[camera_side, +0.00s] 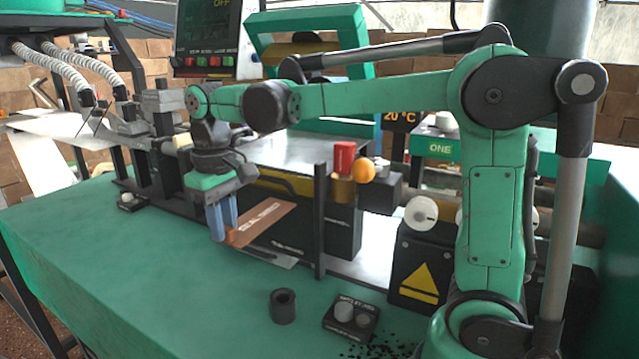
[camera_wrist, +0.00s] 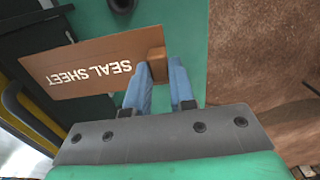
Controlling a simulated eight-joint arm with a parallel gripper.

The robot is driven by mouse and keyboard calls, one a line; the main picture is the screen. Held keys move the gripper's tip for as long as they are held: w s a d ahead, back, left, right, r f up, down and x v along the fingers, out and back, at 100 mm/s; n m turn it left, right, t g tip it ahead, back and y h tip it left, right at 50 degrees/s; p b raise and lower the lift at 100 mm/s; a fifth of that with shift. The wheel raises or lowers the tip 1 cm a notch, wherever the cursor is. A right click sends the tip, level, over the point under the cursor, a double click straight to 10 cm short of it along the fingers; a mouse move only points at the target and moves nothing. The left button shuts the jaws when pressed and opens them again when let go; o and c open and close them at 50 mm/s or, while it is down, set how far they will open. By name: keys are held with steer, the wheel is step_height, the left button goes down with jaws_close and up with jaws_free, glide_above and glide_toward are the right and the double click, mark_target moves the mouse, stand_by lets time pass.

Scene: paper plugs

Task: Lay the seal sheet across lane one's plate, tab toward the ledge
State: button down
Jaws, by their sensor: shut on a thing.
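The seal sheet (camera_side: 264,223) is a flat brown rectangle with white lettering. In the wrist view the sheet (camera_wrist: 85,70) extends left from my gripper, its small orange-brown tab (camera_wrist: 156,54) at the fingers. My gripper (camera_side: 222,238) has blue fingers and is shut on that tab, holding the sheet above the green table in front of the black machine body. A green sign reading ONE (camera_side: 440,149) stands at the back right. A grey metal plate (camera_side: 300,150) lies behind the sheet; I cannot tell whether it is lane one's plate. I cannot make out the ledge for certain.
A dark upright post (camera_side: 320,220) stands just right of the sheet. A red-capped part (camera_side: 344,158) and an orange ball (camera_side: 364,171) are beside it. The table's front left is clear.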

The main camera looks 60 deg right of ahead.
step_height(320, 180, up, 3)
glide_above(180, 314)
steer(key=shift+f, duration=0.5)
step_height(180, 314, down, 19)
steer(key=shift+f, duration=0.1)
stand_by(0.4)
steer(key=c, duration=0.7)
jaws_free()
steer(key=shift+f, duration=0.1)
steer(key=shift+c, duration=0.2)
